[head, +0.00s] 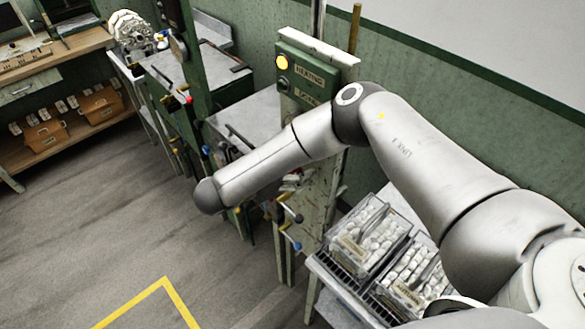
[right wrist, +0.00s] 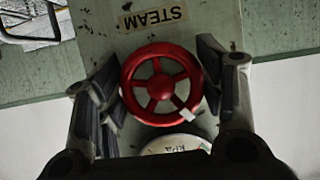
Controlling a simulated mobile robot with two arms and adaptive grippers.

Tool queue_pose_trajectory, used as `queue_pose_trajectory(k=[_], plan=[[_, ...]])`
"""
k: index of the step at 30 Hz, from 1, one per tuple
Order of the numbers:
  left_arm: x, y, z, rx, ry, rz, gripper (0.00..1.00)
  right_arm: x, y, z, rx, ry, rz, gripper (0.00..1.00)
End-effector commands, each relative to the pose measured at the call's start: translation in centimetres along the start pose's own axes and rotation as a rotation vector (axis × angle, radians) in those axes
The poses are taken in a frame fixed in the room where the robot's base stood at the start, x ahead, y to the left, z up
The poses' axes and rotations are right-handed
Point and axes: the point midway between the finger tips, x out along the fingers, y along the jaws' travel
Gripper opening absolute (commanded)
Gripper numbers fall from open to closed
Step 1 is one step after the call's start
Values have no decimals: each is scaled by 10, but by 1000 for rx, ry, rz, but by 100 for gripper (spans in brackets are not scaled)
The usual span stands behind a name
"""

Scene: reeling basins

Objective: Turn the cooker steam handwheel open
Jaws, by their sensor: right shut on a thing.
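The red steam handwheel (right wrist: 161,87) has a round rim and spokes and sits on a worn pale green panel, under a STEAM label (right wrist: 152,18). A small pale mark shows on the lower right of its rim. My right gripper (right wrist: 158,80) has one dark finger on each side of the wheel and is shut on its rim. In the head view my right arm crosses in front of the green post, and the grip on the wheel is hidden. My left gripper is not in view.
A partly hidden gauge (right wrist: 176,146) sits just below the wheel. A green box with a lit yellow lamp (head: 282,62) tops the post. Grey floor (head: 90,235) is open at left.

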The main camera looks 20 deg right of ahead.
Motion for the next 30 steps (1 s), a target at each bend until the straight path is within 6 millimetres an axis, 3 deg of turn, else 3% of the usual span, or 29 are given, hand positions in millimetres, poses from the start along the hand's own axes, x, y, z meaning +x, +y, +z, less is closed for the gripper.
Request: queue_pose_trajectory(k=[11, 30], plan=[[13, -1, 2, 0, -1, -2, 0, 1, 0, 2, -80, 1, 33, 38], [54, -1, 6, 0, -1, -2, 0, 0, 1, 1, -482, 2, 201, 38]])
